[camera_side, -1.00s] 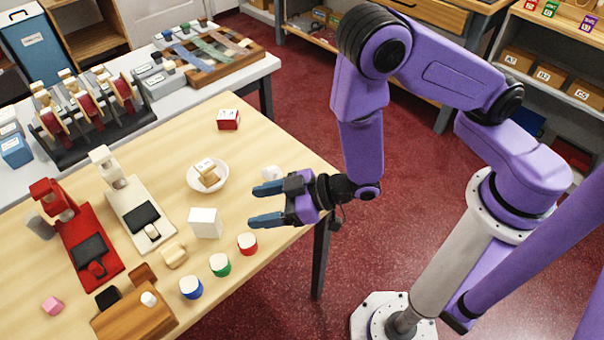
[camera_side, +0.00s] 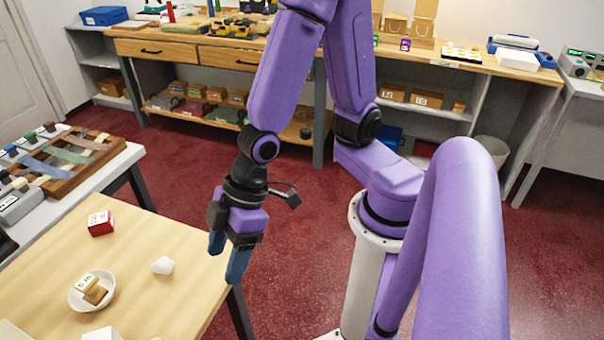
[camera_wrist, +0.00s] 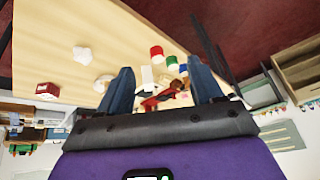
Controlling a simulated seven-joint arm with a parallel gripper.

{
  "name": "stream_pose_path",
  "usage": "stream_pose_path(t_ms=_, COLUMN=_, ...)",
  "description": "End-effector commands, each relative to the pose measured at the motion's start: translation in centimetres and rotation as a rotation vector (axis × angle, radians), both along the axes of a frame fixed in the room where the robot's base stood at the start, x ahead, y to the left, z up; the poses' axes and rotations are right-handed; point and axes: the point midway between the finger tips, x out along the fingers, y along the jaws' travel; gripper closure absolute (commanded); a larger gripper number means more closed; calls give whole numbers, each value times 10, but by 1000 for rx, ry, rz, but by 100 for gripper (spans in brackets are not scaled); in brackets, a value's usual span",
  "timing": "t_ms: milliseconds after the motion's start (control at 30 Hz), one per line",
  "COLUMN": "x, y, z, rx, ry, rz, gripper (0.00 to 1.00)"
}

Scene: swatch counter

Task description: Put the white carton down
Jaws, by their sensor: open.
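The white carton (camera_side: 102,334) stands on the wooden table (camera_side: 150,233); the side view cuts it off at the bottom edge. In the wrist view the carton (camera_wrist: 147,76) shows on the table, seen between my fingers. My gripper (camera_side: 227,256) is open and empty. It points down near the table's right edge, well apart from the carton. Its two blue fingers also show spread in the wrist view (camera_wrist: 161,78).
A white bowl (camera_side: 77,298) holding a small tan stamp-like block, a faceted white object (camera_side: 163,265) and a red-and-white box (camera_side: 100,223) stand on the table. Red (camera_wrist: 156,54), green (camera_wrist: 172,62) and blue (camera_wrist: 183,70) white-topped pots are near the carton.

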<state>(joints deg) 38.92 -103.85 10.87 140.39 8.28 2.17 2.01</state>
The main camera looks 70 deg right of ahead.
Motion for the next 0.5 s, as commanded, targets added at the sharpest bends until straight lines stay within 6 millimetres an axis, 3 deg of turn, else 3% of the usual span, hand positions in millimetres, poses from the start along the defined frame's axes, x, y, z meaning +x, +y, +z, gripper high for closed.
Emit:
stream_pose_path(t_ms=300, x=-53, y=-102, z=52, rx=-268, ry=106, rz=108, gripper=34)
stream_pose_path(t_ms=500, x=-72, y=-146, z=68, rx=-381, ry=138, rz=134, gripper=34)
